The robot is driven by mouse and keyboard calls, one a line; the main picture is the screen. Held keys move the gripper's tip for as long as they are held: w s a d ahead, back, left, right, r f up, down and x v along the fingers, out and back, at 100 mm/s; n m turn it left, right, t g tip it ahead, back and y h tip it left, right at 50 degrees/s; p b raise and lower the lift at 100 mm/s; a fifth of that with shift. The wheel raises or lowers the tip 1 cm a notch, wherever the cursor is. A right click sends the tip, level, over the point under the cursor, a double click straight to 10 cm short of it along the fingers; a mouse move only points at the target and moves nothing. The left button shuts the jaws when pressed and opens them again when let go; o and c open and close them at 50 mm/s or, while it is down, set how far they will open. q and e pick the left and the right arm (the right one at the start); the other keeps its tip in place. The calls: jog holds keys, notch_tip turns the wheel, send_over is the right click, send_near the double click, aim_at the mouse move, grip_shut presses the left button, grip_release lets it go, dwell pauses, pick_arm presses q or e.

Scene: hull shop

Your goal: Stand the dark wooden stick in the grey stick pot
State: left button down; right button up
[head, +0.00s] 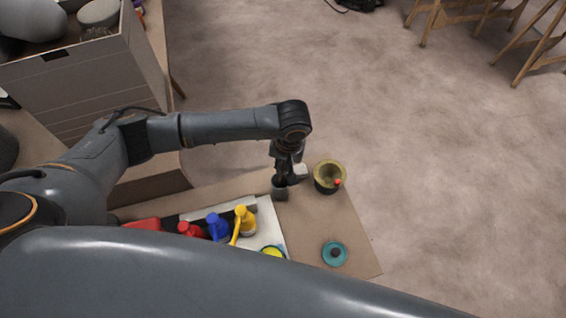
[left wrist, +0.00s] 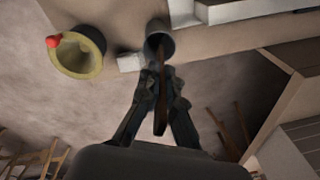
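The dark wooden stick (left wrist: 160,114) is between the fingers of my left gripper (left wrist: 164,80) in the left wrist view. Its far end reaches into the mouth of the grey stick pot (left wrist: 167,44); whether it touches the bottom is hidden. The fingers look closed on the stick. In the head view my left gripper (head: 284,176) points down right over the grey pot (head: 280,194), and the stick cannot be made out there. My right gripper is in neither view.
A brass-coloured pot (head: 321,183) with a red ball on its rim stands right of the grey pot. A small white block (head: 300,171) is close beside the gripper. Red, blue (head: 217,229) and yellow (head: 244,221) bottles and a teal round item (head: 335,254) are nearer.

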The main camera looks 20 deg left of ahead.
pick_arm(q)
notch_tip(320, 180, down, 8)
jog(key=shift+r+b, duration=0.25)
jog(key=shift+b, duration=0.85)
jog(key=c, duration=1.4)
grip_release()
jog(key=shift+c, duration=0.2)
jog(key=shift+o, duration=0.2)
jog(key=o, duration=0.8)
